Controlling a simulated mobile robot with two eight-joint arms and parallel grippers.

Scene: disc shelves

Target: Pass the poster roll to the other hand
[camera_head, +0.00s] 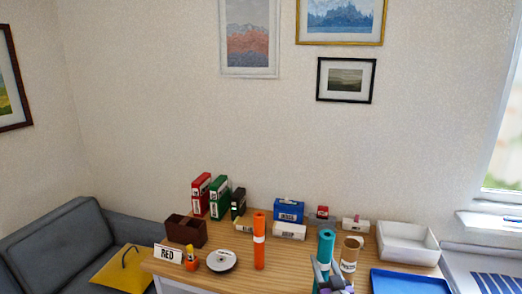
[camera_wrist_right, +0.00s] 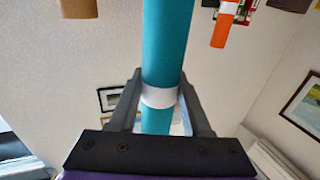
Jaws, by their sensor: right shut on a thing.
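A teal poster roll (camera_head: 326,245) with a white band stands upright at the front right of the table. My right gripper (camera_head: 328,279) is shut on it near its lower part, at the bottom edge of the head view. In the right wrist view the teal roll (camera_wrist_right: 168,45) runs between the two fingers (camera_wrist_right: 160,105), close to its white band. An orange roll (camera_head: 259,248) stands upright left of it and also shows in the wrist view (camera_wrist_right: 222,28). A brown roll (camera_head: 351,252) stands just right of the teal one. My left gripper is not in view.
On the wooden table (camera_head: 285,262) are a RED sign (camera_head: 167,255), a disc stack (camera_head: 221,261), a brown box (camera_head: 186,232), and several cases at the back. A white tray (camera_head: 408,243) and a blue tray (camera_head: 405,281) lie at the right. A grey sofa (camera_head: 55,250) stands left.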

